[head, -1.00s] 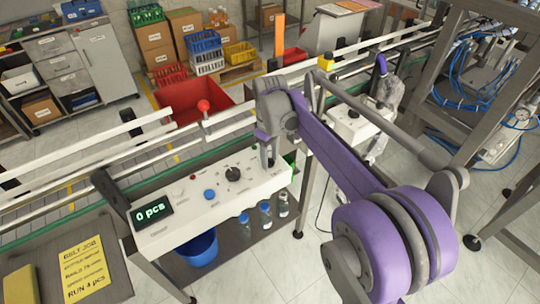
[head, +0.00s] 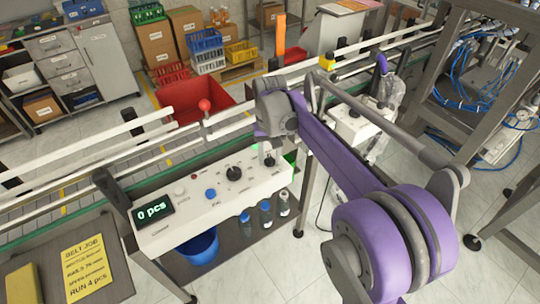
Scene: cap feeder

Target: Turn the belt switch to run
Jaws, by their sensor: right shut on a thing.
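The white control panel (head: 215,205) stands at the front of the belt line. Its display (head: 153,213) reads 0 pcs. My right gripper (head: 268,152) reaches down to the panel's right end and is shut on a small dark switch knob (head: 269,162). The gripper partly hides the knob, so I cannot read its setting. A green lamp (head: 254,147) shows beside the fingers. A larger black dial (head: 233,173) and a blue button (head: 211,194) sit to the left. My left gripper is not in view.
A red bin (head: 180,98) stands behind the belt rails. A yellow job card (head: 84,267) lies at the front left. Bottles (head: 265,213) and a blue bucket (head: 197,247) are under the panel. A white box (head: 352,126) stands to the right.

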